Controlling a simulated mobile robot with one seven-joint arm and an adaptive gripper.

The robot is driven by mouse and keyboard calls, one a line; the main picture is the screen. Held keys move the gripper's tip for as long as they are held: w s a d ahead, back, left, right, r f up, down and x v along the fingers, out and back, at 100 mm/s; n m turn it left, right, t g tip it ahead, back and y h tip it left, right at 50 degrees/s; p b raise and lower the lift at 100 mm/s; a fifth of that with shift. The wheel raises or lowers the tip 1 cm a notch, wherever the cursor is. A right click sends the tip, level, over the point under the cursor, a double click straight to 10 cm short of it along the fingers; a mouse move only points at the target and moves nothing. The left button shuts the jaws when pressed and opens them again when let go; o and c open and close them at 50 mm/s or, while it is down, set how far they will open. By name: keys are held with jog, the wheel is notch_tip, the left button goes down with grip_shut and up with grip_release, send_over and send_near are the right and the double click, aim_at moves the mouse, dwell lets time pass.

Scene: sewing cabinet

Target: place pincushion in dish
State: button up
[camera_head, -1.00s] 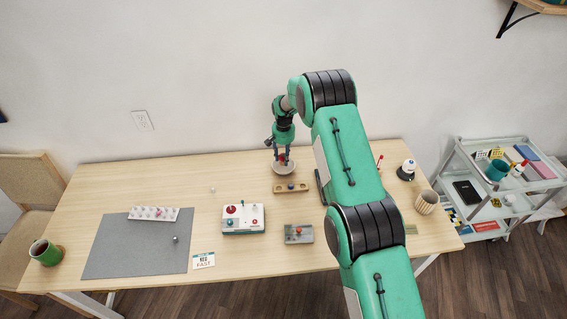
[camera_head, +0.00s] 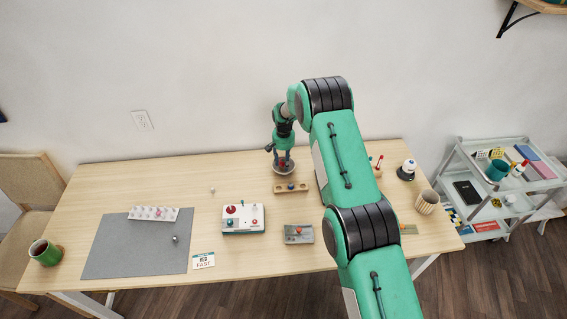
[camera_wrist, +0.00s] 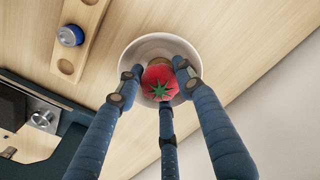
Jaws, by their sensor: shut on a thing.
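The pincushion (camera_wrist: 158,82) is a red, tomato-like ball with a green star top. In the wrist view it lies within the rim outline of the white dish (camera_wrist: 140,50), between the blue fingers of my gripper (camera_wrist: 160,85). My gripper is shut on it. In the head view my gripper (camera_head: 284,165) points down over the dish (camera_head: 276,170) at the back of the table. Only a little red of the pincushion shows there between the fingers. I cannot tell whether the pincushion touches the dish floor.
A wooden holder (camera_head: 278,188) with a blue knob stands just in front of the dish. A ribbed cup (camera_head: 427,201) stands at right.

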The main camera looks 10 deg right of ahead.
jog(key=shift+f, duration=0.1)
jog(key=o, duration=0.9)
jog(key=shift+r+p, duration=0.4)
jog(key=shift+r, duration=5.75)
